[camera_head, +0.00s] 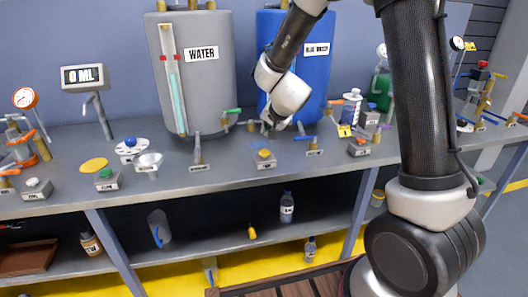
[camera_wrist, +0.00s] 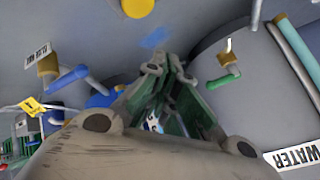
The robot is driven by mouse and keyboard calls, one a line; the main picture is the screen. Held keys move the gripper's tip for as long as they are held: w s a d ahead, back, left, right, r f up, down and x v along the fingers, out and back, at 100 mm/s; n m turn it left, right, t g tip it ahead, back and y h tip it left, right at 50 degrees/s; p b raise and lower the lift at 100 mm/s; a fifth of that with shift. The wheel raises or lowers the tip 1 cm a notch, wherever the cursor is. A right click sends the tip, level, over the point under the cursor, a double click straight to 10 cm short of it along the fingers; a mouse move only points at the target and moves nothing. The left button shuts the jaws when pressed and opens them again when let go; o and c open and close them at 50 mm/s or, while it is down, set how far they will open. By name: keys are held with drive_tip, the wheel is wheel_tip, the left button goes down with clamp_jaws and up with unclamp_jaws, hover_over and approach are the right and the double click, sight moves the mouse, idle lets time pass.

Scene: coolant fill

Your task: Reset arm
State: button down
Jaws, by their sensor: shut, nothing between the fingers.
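My gripper (camera_head: 274,126) is low in front of the gap between the grey water tank (camera_head: 205,95) and the blue tank (camera_head: 310,85), just above the bench. In the wrist view my gripper's fingers (camera_wrist: 166,65) come together at the tips, with nothing seen held between them. The green-handled valve (camera_wrist: 222,77) is to the right of the fingers there, and the blue-handled valve (camera_wrist: 72,76) is to the left. The water tank's wall (camera_wrist: 235,105) and its upside-down label also show. My arm comes down from the top of the head view.
The bench (camera_head: 225,178) carries a yellow-knobbed box (camera_head: 264,158), a funnel (camera_head: 149,160) and a digital display (camera_head: 84,77) reading 0 ML. A yellow tag (camera_head: 345,131) and bottles stand to the right. Bottles and a jug (camera_head: 159,228) are on the lower shelf.

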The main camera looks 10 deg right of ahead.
drive_tip(key=shift+s+a+f, duration=0.1)
drive_tip(key=shift+s+a, duration=0.05)
drive_tip(key=shift+a, duration=0.05)
drive_tip(key=s+a+n+g+y, duration=0.1)
drive_tip(key=s+n+g+y, duration=0.35)
drive_tip(key=s, duration=0.95)
drive_tip(key=s+d+r+n+h, duration=0.1)
drive_tip(key=s+d+r+h, duration=0.1)
drive_tip(key=s+d+r, duration=0.5)
drive_tip(key=s+d+r+n+h, duration=0.2)
drive_tip(key=s+d+r+h, duration=0.1)
drive_tip(key=s+d+r, duration=0.4)
drive_tip(key=s+d, duration=0.3)
drive_tip(key=s, duration=0.4)
drive_tip(key=shift+s+r, duration=0.15)
drive_tip(key=shift+s, duration=0.1)
